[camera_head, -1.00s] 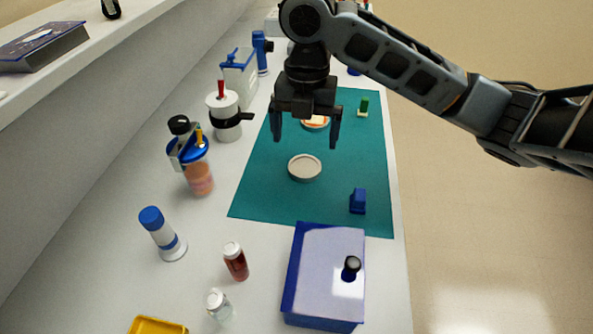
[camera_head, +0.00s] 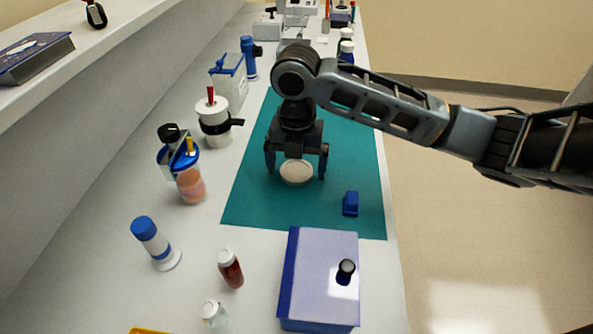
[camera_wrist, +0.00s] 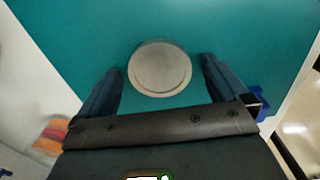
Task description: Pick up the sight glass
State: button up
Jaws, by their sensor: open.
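A round, pale grey disc (camera_head: 296,172) with a raised rim, which looks like the sight glass, lies flat on the teal mat (camera_head: 250,190). It also shows in the wrist view (camera_wrist: 160,68), between and slightly beyond the fingertips. My gripper (camera_head: 296,176) is open and points down over the disc, one finger to each side of it. Clear gaps of mat show between the disc and both fingers in the wrist view. The gripper is empty. The fingers' exact height above the mat is hard to tell.
A small blue block (camera_head: 350,203) lies on the mat to the right. A white-and-blue box with a black knob (camera_head: 320,275) stands at the mat's near edge. A blue-lidded jar (camera_head: 190,180) and a white cup with a black handle (camera_head: 215,125) stand left of the mat.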

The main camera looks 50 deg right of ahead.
jog(key=c, duration=1.6)
jog(key=shift+r, duration=0.1)
